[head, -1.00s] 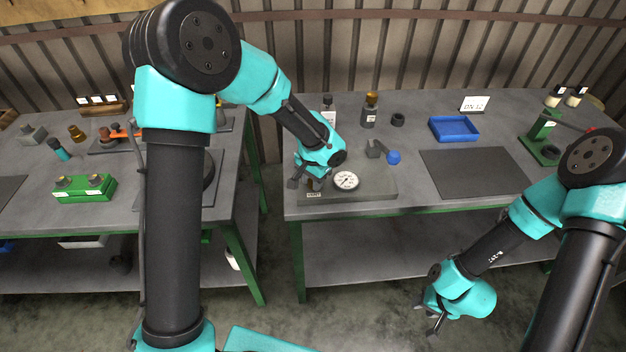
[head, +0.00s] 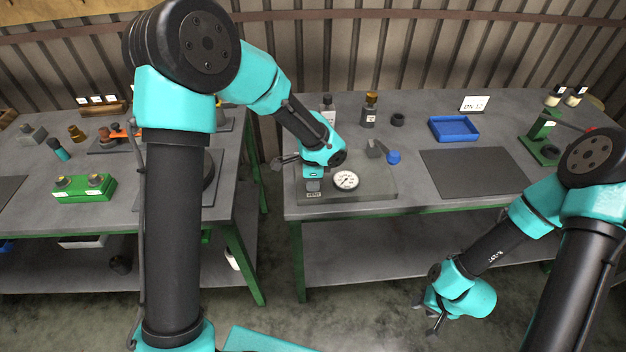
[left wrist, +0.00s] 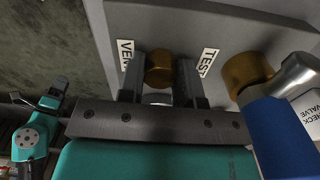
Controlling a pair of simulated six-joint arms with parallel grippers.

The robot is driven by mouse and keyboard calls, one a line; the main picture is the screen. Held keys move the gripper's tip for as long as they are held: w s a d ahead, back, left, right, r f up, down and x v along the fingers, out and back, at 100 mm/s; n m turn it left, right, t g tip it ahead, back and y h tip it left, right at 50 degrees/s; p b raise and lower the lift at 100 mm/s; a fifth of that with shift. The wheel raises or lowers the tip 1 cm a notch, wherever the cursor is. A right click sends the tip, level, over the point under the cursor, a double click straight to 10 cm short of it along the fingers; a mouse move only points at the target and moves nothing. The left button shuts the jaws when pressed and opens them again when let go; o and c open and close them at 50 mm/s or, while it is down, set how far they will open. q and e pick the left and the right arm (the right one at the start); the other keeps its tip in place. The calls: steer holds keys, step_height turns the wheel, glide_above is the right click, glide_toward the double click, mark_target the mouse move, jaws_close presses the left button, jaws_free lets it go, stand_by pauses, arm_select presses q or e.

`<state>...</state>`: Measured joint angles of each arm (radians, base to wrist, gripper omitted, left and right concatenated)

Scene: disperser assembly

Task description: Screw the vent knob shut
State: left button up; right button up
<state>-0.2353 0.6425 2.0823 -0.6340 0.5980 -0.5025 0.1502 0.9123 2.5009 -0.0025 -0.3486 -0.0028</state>
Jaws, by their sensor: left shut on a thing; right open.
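The vent knob (left wrist: 160,68) is a short brass cylinder beside the VENT label (left wrist: 126,54) in the left wrist view. My left gripper (left wrist: 160,82) is shut on it, one finger on each side. In the head view my left gripper (head: 313,185) is low over the left end of the grey gauge base (head: 378,188) and hides the knob. A white dial gauge (head: 346,180) sits on this base just right of the gripper. My right gripper (head: 432,318) is open and empty, in front of the bench and below its top.
A second brass knob (left wrist: 247,70) lies right of the TEST label (left wrist: 207,62), near a blue part (left wrist: 280,135). Bottles (head: 369,110), a grey block with a blue knob (head: 393,157), and a blue tray (head: 454,128) stand behind. A dark mat (head: 475,172) is bare.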

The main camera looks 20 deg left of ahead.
arm_select(q)
steer(key=shift+m, duration=0.5)
steer(key=o, duration=0.9)
step_height(320, 180, up, 18)
steer(key=shift+f, duration=0.25)
stand_by(0.4)
